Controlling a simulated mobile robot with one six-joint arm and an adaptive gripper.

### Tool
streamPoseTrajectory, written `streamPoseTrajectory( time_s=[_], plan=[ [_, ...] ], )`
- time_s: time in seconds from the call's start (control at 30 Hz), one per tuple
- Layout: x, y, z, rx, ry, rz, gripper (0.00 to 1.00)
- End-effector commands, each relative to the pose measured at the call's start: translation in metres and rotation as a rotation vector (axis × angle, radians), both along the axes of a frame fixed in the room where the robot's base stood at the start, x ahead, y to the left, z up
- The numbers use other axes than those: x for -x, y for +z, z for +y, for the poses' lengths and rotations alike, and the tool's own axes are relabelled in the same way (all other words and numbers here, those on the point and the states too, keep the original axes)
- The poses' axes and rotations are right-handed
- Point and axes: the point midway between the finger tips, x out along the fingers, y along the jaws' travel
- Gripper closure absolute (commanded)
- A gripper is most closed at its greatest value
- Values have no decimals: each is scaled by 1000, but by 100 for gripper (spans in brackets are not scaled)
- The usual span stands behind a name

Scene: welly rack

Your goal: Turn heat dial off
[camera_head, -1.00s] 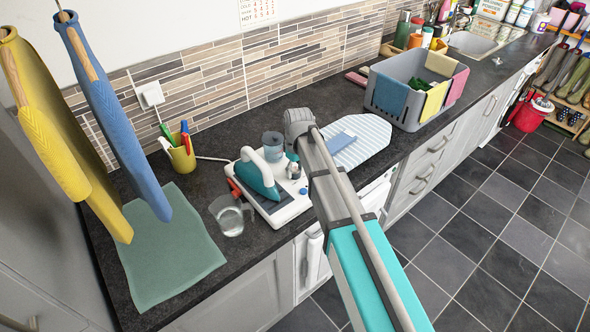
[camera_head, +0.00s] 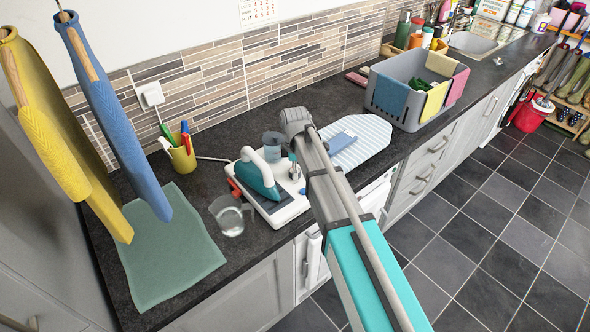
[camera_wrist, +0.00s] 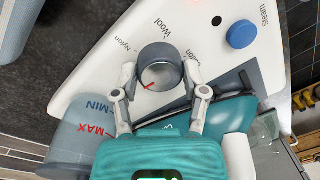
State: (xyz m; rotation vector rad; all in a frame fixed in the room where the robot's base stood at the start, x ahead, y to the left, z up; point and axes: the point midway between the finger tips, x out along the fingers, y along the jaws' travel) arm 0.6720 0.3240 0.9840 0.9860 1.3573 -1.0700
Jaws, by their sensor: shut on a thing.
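The heat dial (camera_wrist: 160,68) is a grey round knob on the white steam station, seen in the wrist view. A red mark (camera_wrist: 149,86) shows on its face, toward the lower left. Nylon, Wool and Cotton labels surround the knob; any off label is not readable. My gripper (camera_wrist: 159,76) is shut on the dial, one finger on each side. The steam station (camera_head: 293,209) stands on the counter in the head view, largely left of my arm. A teal iron (camera_head: 258,178) rests on it. A blue button (camera_wrist: 241,34) marked Steam is right of the dial.
A clear jug (camera_head: 229,217) stands just left of the station. A striped ironing board (camera_head: 368,145) lies behind my arm, with a grey basket (camera_head: 388,106) beyond. A yellow pen cup (camera_head: 182,158) and green cloth (camera_head: 172,255) are at left.

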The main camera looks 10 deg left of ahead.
Motion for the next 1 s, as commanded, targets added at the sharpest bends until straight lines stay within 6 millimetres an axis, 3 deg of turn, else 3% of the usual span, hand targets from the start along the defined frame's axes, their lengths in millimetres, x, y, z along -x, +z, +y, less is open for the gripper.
streamPoseTrajectory(
  time_s=[0.63, 0.67, 0.83, 1.0],
  plan=[
    [0, 0, 0, 0, 73, 0, 91],
    [0, 0, 0, 0, 72, 0, 39],
    [0, 0, 0, 0, 71, 0, 8],
    [0, 0, 0, 0, 71, 0, 8]
  ],
)
